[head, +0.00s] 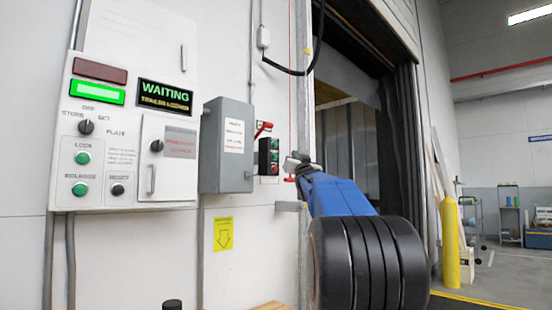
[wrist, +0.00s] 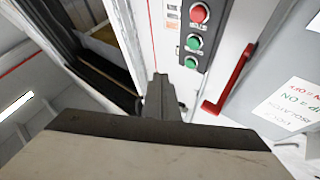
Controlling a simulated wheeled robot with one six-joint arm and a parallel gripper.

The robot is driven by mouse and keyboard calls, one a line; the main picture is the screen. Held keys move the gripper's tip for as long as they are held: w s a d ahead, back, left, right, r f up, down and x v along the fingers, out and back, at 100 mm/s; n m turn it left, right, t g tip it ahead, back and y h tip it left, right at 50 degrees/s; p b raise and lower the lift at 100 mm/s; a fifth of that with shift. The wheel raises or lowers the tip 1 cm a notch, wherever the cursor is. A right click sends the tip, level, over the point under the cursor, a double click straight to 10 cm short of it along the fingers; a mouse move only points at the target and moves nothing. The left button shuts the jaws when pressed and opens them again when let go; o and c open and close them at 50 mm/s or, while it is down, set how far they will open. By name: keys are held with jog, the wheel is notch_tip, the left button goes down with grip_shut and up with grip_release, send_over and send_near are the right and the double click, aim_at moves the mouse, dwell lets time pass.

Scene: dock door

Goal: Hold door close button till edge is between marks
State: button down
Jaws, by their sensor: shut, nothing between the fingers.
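A dark button box (head: 268,157) is on the wall left of the dock opening, with two green buttons above a red one. In the wrist view the button box (wrist: 208,35) is upside down, the red button (wrist: 200,13) on top and the green buttons (wrist: 193,42) below. Their labels are too small to read. My gripper (head: 291,162) is just right of the box. In the wrist view my gripper (wrist: 160,82) is shut and empty, its tip left of the lower green button and seemingly apart from it. The dock doorway (head: 350,130) stands open; I cannot make out marks clearly.
A grey box (head: 227,145) and a control panel (head: 125,120) with a lit WAITING sign (head: 166,96) are on the wall at left. A red handle (wrist: 229,78) sits beside the button box. A yellow post (head: 450,243) stands right of the doorway.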

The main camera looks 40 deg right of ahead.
aim_at(275, 156)
jog(key=w, duration=0.7)
jog(key=shift+w+a, duration=0.25)
jog(key=shift+a, duration=0.05)
jog(key=shift+w, duration=0.1)
dwell(1.8)
jog(key=shift+w, duration=0.3)
